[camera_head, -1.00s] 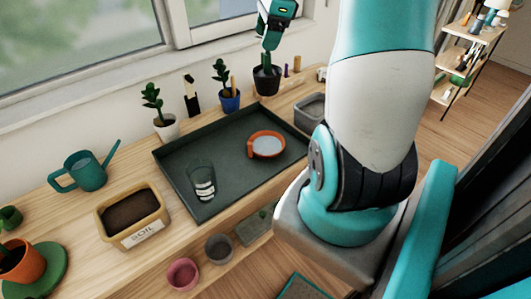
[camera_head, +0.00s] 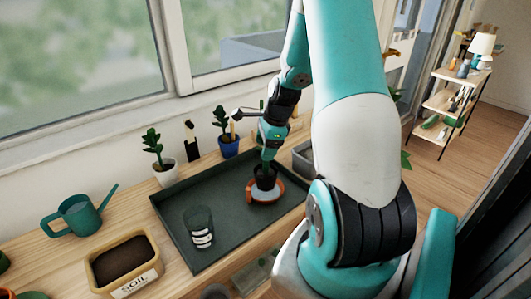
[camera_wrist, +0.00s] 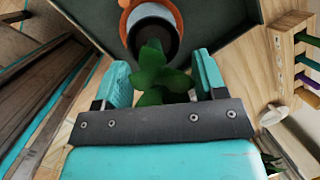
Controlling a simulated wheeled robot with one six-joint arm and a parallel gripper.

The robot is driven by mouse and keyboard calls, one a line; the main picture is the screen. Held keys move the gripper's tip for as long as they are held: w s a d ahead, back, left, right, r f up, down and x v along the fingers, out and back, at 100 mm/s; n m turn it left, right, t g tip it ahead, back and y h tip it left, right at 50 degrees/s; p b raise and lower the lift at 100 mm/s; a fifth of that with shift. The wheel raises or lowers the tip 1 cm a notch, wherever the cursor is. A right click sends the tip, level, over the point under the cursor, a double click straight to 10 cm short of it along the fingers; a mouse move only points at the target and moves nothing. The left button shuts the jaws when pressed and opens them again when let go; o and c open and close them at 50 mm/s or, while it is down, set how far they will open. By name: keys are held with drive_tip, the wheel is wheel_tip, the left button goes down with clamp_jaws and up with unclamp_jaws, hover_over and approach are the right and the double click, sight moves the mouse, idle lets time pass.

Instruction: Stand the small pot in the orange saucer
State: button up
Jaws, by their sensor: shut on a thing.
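The small pot (camera_head: 265,181) is dark and holds a green plant. My gripper (camera_head: 266,163) is shut on it from above, and it is roughly upright. The orange saucer (camera_head: 250,193) with a pale inside lies on the dark green tray, directly below the pot. In the wrist view the pot (camera_wrist: 153,35) overlaps the saucer (camera_wrist: 126,22), and the green leaves stand between the two teal fingers. I cannot tell whether the pot's base touches the saucer. The pot hides part of the saucer.
The dark green tray (camera_head: 232,240) also holds a glass (camera_head: 199,228). Potted plants in white (camera_head: 164,174) and blue (camera_head: 229,146) pots stand behind it. A soil box (camera_head: 124,265) and a teal watering can (camera_head: 80,215) are at left. A grey bin (camera_head: 303,155) is at right.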

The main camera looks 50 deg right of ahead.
drive_tip(key=shift+f, duration=1.45)
drive_tip(key=o, duration=1.1)
drive_tip(key=shift+o, duration=0.2)
drive_tip(key=v, duration=1.2)
drive_tip(key=w+a+r+n+y, duration=0.1)
drive_tip(key=a+r+n, duration=0.2)
drive_tip(key=a+n, duration=0.65)
drive_tip(key=w+a+r+n+y, duration=0.1)
drive_tip(key=a+r+n, duration=0.35)
drive_tip(key=a, duration=0.85)
drive_tip(key=s+a+r+n+g+y, duration=0.1)
drive_tip(key=s+a+n+g, duration=0.2)
drive_tip(key=s+a+n, duration=1.1)
drive_tip(key=a+n, duration=0.3)
drive_tip(key=n, duration=0.2)
